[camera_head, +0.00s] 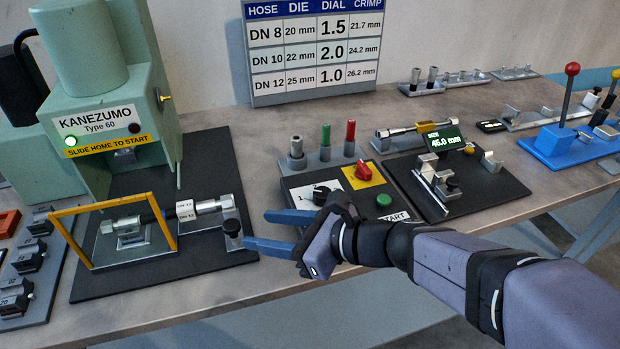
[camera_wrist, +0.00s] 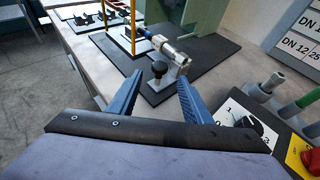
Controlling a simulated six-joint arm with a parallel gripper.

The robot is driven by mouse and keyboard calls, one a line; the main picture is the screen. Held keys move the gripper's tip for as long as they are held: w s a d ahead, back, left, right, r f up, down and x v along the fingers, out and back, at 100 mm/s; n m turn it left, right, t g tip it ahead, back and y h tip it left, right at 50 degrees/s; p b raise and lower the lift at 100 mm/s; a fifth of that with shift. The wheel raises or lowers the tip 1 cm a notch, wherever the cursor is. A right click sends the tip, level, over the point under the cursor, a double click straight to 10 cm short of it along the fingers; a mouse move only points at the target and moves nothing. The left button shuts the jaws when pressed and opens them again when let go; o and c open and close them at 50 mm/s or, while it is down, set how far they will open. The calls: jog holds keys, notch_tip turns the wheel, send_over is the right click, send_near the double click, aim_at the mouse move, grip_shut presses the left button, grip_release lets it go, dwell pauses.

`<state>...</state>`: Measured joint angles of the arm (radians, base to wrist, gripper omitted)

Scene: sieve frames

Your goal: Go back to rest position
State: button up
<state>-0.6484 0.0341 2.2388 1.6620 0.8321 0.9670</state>
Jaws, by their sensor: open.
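My gripper (camera_head: 270,232) is open, its two blue fingers apart with nothing between them. In the head view it is over the front of the bench, just right of a black knob (camera_head: 233,230) on the press's dark base plate. In the wrist view the gripper (camera_wrist: 158,92) points toward that knob (camera_wrist: 159,69), which stands beyond the fingertips. I cannot tell whether a fingertip touches the knob. A hose piece with metal end fittings (camera_head: 190,208) lies across the holders behind the knob.
The green press (camera_head: 95,90) with a yellow frame (camera_head: 175,222) stands left. A control box (camera_head: 340,190) with a dial, red knob and green button sits behind my gripper. A gauge stand (camera_head: 450,185) and a blue lever fixture (camera_head: 555,145) are to the right. Bare bench shows in front.

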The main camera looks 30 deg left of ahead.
jog(key=d+f+n+h+p, duration=0.1)
jog(key=d, duration=0.1)
jog(key=w+d+n+p, duration=0.1)
jog(key=d, duration=0.2)
jog(key=w+d+f+n+h+p, duration=0.1)
jog(key=d, duration=0.1)
jog(key=shift+w+d+f+h, duration=0.1)
jog(key=shift+d+f+h, duration=0.2)
jog(key=shift+d+f, duration=0.05)
jog(key=s+d+f+n+h+p, duration=0.2)
jog(key=d+n+h+p, duration=0.2)
jog(key=d, duration=1.2)
jog(key=s+d+f+n+h+p, duration=0.2)
jog(key=d+n+h, duration=0.4)
jog(key=d+n, duration=0.5)
jog(key=d+f+p, duration=0.1)
jog(key=d, duration=0.5)
jog(key=shift+d+f+h+p, duration=0.15)
jog(key=shift+d+h+p, duration=0.15)
jog(key=shift+h+p, duration=0.1)
